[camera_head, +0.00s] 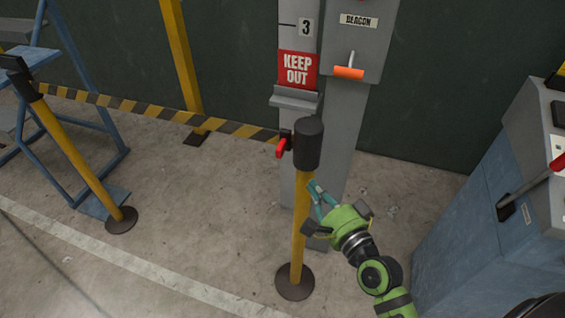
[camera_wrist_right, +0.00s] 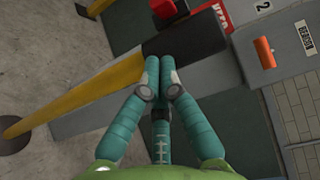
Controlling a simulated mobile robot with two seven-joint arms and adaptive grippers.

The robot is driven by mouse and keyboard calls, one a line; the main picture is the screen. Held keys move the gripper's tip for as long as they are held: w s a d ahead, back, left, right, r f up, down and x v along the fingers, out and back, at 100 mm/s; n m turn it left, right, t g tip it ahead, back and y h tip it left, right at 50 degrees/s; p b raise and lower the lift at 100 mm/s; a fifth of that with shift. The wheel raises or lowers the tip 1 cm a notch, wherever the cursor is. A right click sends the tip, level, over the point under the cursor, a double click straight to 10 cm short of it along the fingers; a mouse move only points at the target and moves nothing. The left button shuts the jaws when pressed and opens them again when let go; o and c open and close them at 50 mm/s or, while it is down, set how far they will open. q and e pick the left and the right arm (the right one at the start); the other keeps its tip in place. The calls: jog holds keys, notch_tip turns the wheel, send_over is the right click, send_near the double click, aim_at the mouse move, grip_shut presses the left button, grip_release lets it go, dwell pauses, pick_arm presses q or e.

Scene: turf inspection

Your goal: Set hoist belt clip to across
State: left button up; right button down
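A black-and-yellow striped belt (camera_head: 165,114) runs from a left yellow post (camera_head: 75,155) to the black head (camera_head: 308,143) of a right yellow post (camera_head: 299,228). A red clip (camera_head: 281,149) is at the belt's right end, against that head. In the right wrist view the red clip (camera_wrist_right: 164,10) shows at the top edge, beside the black post head (camera_wrist_right: 185,35). My right gripper (camera_head: 316,187) is just below and right of the head, close to the post. In the wrist view its teal fingers (camera_wrist_right: 163,65) are together with nothing seen between them. My left gripper is not in view.
A grey column with a KEEP OUT sign (camera_head: 298,69) and an orange-handled BEACON lever (camera_head: 348,72) stands behind the post. A blue-grey cabinet (camera_head: 465,225) with a red-handled lever is at right. A blue frame (camera_head: 65,60) is at left. Floor between the posts is clear.

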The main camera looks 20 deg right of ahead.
jog(key=shift+r, duration=0.75)
jog(key=p, duration=0.2)
send_near(286, 146)
jog(key=w, duration=0.2)
jog(key=w+a, duration=0.1)
jog(key=w, duration=0.1)
jog(key=shift+w, duration=0.45)
